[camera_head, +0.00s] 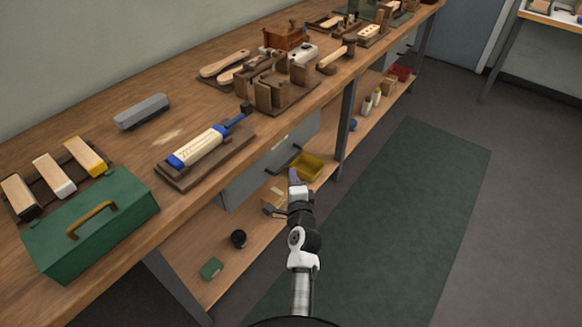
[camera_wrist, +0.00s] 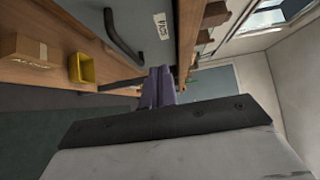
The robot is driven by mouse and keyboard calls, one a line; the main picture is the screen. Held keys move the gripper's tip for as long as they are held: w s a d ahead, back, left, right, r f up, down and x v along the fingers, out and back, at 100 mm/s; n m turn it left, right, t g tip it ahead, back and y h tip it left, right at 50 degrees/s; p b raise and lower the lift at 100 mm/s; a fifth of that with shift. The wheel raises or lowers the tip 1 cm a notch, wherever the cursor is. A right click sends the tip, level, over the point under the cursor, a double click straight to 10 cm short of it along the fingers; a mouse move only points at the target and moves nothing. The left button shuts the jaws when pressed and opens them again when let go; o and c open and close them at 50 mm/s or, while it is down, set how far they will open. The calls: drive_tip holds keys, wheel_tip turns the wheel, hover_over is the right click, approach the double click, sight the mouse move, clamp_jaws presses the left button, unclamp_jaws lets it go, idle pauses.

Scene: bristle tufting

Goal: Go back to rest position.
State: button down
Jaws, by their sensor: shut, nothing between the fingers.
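My gripper (camera_head: 293,176) is in front of the workbench, below the top's front edge, in the head view. Its purple fingers are together and hold nothing. They also show together in the wrist view (camera_wrist: 158,86), pointing along the bench front. On the bench top (camera_head: 115,240), a wooden block with blue ends (camera_head: 205,147) lies in a dark wooden fixture (camera_head: 185,181), apart from my gripper.
A yellow bin (camera_head: 307,166) is on the lower shelf beside my gripper, close to a grey drawer unit (camera_head: 250,178). A green toolbox (camera_head: 90,232) stands at the left of the bench. The floor around the green mat (camera_head: 400,220) is clear.

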drive_tip(key=shift+s+d, duration=0.2)
drive_tip(key=shift+s, duration=0.95)
